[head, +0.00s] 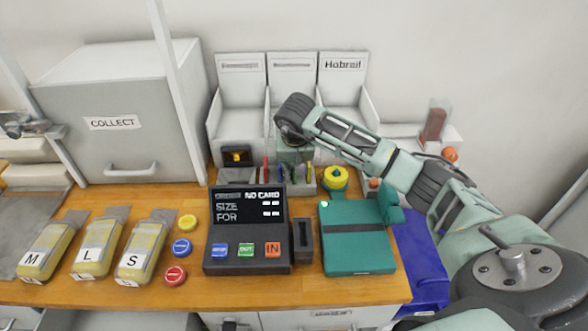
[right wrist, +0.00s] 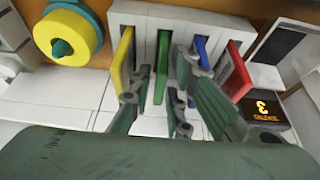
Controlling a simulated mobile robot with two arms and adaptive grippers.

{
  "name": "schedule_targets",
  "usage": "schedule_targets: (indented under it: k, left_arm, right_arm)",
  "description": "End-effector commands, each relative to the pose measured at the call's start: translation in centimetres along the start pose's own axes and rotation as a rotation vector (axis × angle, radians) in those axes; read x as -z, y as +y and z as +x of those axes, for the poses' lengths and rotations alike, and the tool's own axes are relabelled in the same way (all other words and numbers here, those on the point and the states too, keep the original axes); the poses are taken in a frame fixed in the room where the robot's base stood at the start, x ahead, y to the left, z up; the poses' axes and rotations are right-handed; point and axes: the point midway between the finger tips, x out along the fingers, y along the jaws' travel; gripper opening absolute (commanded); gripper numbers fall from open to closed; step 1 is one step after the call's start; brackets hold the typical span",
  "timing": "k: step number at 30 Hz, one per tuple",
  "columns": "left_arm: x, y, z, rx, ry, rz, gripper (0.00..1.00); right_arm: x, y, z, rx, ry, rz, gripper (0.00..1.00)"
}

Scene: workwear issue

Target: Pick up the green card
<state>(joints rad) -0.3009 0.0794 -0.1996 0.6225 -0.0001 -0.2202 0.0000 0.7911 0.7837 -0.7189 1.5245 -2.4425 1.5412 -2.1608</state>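The green card (right wrist: 162,66) stands upright in a slot of the pale card rack (right wrist: 205,22), between the yellow card (right wrist: 124,58) and the blue card (right wrist: 198,58). A red card (right wrist: 234,78) is at the rack's right end in the right wrist view. My right gripper (right wrist: 156,96) is open at the rack, its fingers spread to either side of the green card with a visible gap. In the head view my right gripper (head: 296,158) is over the rack and partly hides it.
A yellow and teal round object (head: 335,179) stands beside the rack. A black terminal (head: 246,232) reads "NO CARD", with a dark slot unit (head: 303,240) beside it. A teal folder-like item (head: 356,240) lies to the right. Labelled yellow packs (head: 95,248) lie left.

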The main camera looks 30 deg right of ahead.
Motion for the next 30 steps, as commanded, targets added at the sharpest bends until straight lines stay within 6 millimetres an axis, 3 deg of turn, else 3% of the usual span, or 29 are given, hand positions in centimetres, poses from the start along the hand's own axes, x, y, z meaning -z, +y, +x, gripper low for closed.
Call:
schedule_targets:
  k: [5,12,22,26,30]
  left_arm:
    - [0.1,0.0,0.1,0.0,0.002,0.0,0.4]
    - [0.1,0.0,0.1,0.0,0.001,0.001,0.4]
    - [0.0,0.0,0.1,0.0,-0.001,0.001,0.4]
    - [-0.1,0.0,0.7,0.0,-0.001,0.001,0.4]
    - [-0.2,0.0,1.7,0.0,-0.002,0.001,0.4]
  right_arm:
    - [0.0,0.0,0.1,0.001,0.001,0.0,0.17]
    - [0.0,0.0,0.0,0.0,0.0,0.0,0.0]
    - [0.1,0.0,-0.1,0.001,0.001,0.0,0.0]
    - [0.7,-0.1,-1.1,0.003,0.005,0.001,0.0]
    - [1.7,-0.1,-3.6,0.003,0.007,0.0,0.0]
